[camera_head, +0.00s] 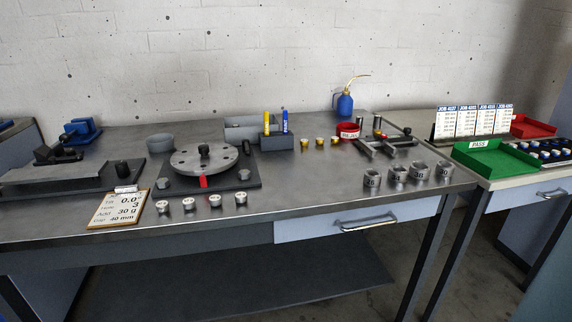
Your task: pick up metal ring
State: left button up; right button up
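Several grey metal rings stand in a row at the right front of the table. From left to right they are a first ring (372,180), a second (398,174), a third (420,171) and a fourth (444,172), with numbers on their fronts too small to read surely. I cannot tell which one the task means. A wide grey ring-like dish (160,143) stands behind the rotor disc; I cannot tell whether it is hollow. Neither gripper is in view, and nothing touches the rings.
A rotor disc (190,163) sits on a dark base. Several small round weights (188,204) line the front edge. A clipboard (117,209), a pen holder (272,146), a red container (347,131), a blue oil can (345,103) and a green tray (497,160) stand around. The middle front is clear.

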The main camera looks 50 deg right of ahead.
aim_at(372, 178)
jog(key=z, duration=2.45)
